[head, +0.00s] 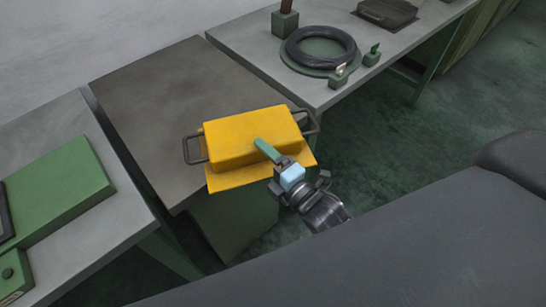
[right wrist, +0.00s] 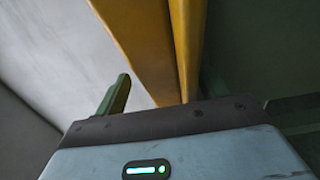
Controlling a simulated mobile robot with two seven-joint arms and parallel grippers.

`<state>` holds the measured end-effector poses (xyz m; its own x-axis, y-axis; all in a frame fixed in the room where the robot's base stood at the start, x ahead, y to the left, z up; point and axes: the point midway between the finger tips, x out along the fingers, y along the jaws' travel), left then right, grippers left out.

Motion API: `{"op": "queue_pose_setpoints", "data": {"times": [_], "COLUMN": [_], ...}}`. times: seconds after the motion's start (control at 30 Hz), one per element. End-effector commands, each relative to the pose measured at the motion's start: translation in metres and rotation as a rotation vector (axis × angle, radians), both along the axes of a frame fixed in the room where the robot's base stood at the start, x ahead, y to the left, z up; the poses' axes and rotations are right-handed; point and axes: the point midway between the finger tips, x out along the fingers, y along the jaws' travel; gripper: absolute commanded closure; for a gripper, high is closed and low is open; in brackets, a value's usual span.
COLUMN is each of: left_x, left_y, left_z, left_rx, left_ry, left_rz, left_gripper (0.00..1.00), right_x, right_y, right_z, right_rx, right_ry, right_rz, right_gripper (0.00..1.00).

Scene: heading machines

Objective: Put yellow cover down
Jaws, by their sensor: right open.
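The yellow cover (head: 250,135) is a box-like lid with a flange and a dark handle at each end. It is on or just over the front right part of the dark bench top (head: 150,110); I cannot tell whether it touches. Its front flange reaches past the bench edge. My right gripper (head: 267,150) is at the cover's front side, open, with one green finger above the flange against or near the front wall. The other finger is hidden in the head view. In the right wrist view the yellow cover (right wrist: 150,45) passes in front of the gripper. My left gripper is not in view.
A grey bench at the back right bears a black coiled ring (head: 321,47), small green blocks (head: 338,77) and a dark tray (head: 388,13). A green box (head: 60,195) lies on the left bench. The dark top behind and left of the cover is clear.

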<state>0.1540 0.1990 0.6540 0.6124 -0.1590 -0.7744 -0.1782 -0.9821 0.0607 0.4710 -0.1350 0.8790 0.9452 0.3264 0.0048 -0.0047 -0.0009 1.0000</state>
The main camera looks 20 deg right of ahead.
Motion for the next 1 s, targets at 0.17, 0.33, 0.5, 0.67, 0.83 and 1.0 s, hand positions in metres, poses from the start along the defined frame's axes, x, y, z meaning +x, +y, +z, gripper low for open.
{"op": "queue_pose_setpoints", "data": {"times": [0.17,0.33,0.5,0.67,0.83,1.0], "left_x": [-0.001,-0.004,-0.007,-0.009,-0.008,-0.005], "left_y": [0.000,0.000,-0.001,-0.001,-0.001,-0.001], "left_z": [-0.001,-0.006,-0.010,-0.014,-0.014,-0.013], "left_rx": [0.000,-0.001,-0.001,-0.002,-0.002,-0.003], "left_ry": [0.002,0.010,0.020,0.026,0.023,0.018], "left_rz": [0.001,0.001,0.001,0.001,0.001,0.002], "left_gripper": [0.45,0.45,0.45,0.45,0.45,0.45], "right_x": [-0.016,-0.046,-0.076,-0.097,-0.110,-0.114], "right_y": [-0.006,-0.016,-0.026,-0.033,-0.038,-0.039], "right_z": [0.000,-0.002,-0.002,-0.002,0.000,0.001], "right_rx": [-0.001,-0.002,-0.001,-0.001,0.000,0.000], "right_ry": [0.003,0.006,0.006,0.006,0.003,0.000], "right_rz": [0.000,-0.001,-0.001,-0.001,-0.001,-0.001], "right_gripper": [0.28,0.28,0.28,0.28,0.28,0.28]}}
